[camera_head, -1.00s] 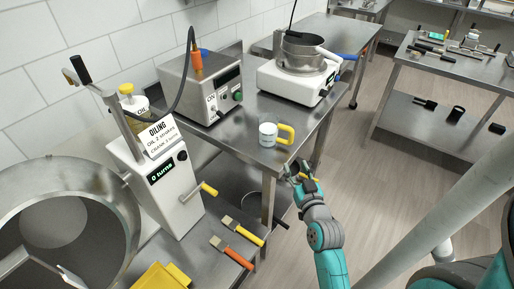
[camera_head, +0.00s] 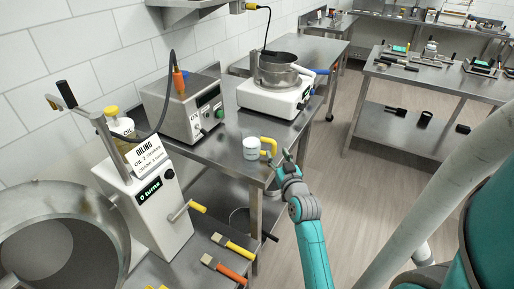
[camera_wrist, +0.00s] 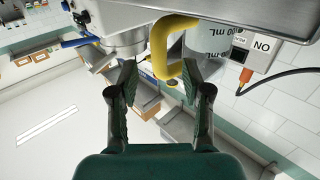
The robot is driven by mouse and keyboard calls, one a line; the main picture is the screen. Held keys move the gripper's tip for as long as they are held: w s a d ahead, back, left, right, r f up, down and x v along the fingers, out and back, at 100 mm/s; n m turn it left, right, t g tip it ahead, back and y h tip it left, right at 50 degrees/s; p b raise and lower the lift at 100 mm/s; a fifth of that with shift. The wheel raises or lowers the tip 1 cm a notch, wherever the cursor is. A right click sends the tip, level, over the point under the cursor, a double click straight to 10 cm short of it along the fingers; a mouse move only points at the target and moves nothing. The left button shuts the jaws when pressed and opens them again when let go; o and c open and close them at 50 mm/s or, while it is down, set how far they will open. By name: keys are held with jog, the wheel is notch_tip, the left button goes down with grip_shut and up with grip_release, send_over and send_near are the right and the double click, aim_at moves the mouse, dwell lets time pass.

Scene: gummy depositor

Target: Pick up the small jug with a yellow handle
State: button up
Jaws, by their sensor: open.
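The small jug (camera_head: 251,148) is clear with a yellow handle (camera_head: 269,146) and stands upright on the steel table (camera_head: 225,150) near its front edge. In the wrist view the jug (camera_wrist: 205,42) shows at the top with printed mL marks, and its yellow handle (camera_wrist: 158,45) lies ahead of the fingers. My gripper (camera_wrist: 160,85) is open, with one finger on each side of the handle's lower end in the picture. I cannot tell whether either finger touches it. In the head view my gripper (camera_head: 284,161) is just right of the handle.
A grey control box (camera_head: 185,105) and a white machine with a steel pot (camera_head: 275,88) stand behind the jug. The oiling machine (camera_head: 150,205) is at left. Brushes (camera_head: 232,246) lie at the lower front. Open floor lies to the right.

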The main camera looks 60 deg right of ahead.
aim_at(275, 149)
jog(key=shift+x, duration=2.25)
jog(key=shift+r, duration=0.2)
grip_shut()
